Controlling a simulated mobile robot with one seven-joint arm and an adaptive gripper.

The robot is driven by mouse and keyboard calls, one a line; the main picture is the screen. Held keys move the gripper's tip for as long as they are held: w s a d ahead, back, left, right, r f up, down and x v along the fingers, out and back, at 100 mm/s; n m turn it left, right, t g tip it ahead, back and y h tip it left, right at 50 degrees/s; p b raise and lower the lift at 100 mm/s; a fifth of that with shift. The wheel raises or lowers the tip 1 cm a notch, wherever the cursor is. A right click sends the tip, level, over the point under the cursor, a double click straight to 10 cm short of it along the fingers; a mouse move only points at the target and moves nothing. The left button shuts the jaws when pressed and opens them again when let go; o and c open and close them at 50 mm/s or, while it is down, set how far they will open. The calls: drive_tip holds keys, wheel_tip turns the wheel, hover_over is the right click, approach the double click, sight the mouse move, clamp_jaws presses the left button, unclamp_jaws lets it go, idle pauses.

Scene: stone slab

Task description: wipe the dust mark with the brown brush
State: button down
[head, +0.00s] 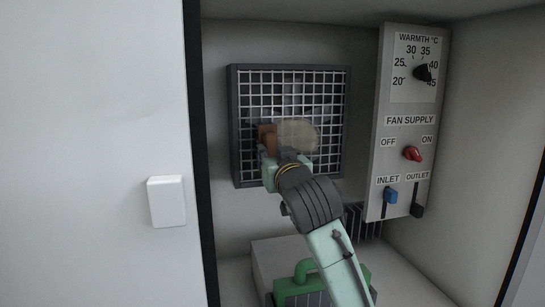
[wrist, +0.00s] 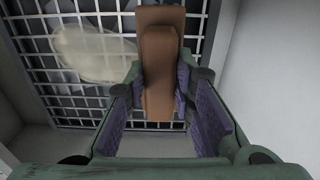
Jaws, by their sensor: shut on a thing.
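The brown brush (head: 267,139) is held in my gripper (wrist: 165,82) in front of the wall grille (head: 234,130). In the wrist view the brush (wrist: 160,50) stands lengthwise between the two fingers, which are shut on it. The dust mark (head: 298,134) is a pale beige oval patch on the grille, just right of the brush in the head view. In the wrist view the dust mark (wrist: 92,54) lies left of the brush. I cannot tell whether the brush touches the grille. My gripper hides the lower edge of the mark in the head view.
A control panel (head: 386,150) with a black dial (head: 423,73), a red knob (head: 413,153) and blue and dark sliders stands right of the grille. A green-handled object (head: 287,290) sits below my arm. A white door (head: 95,100) is at left.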

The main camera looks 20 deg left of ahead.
sight(273, 138)
drive_tip(key=shift+p+x, duration=0.3)
drive_tip(key=shift+x, duration=0.7)
drive_tip(key=shift+w+d+p, duration=1.15)
drive_tip(key=shift+w+d, duration=3.55)
drive_tip(key=shift+d, duration=2.3)
drive_tip(key=shift+s+a+r, duration=0.35)
drive_tip(key=shift+s+a, duration=1.25)
drive_tip(key=shift+a, duration=0.75)
drive_tip(key=shift+s+a+r, duration=0.35)
drive_tip(key=shift+s+a, duration=1.2)
drive_tip(key=shift+a, duration=0.8)
drive_tip(key=shift+s+a+r, duration=0.35)
drive_tip(key=shift+s+a, duration=1.25)
drive_tip(key=shift+a, duration=0.75)
drive_tip(key=shift+w+r, duration=0.1)
drive_tip(key=shift+r, duration=0.9)
drive_tip(key=shift+w+d, duration=0.5)
drive_tip(key=shift+d, duration=0.3)
drive_tip(key=shift+w+d, duration=0.45)
drive_tip(key=shift+d, duration=0.3)
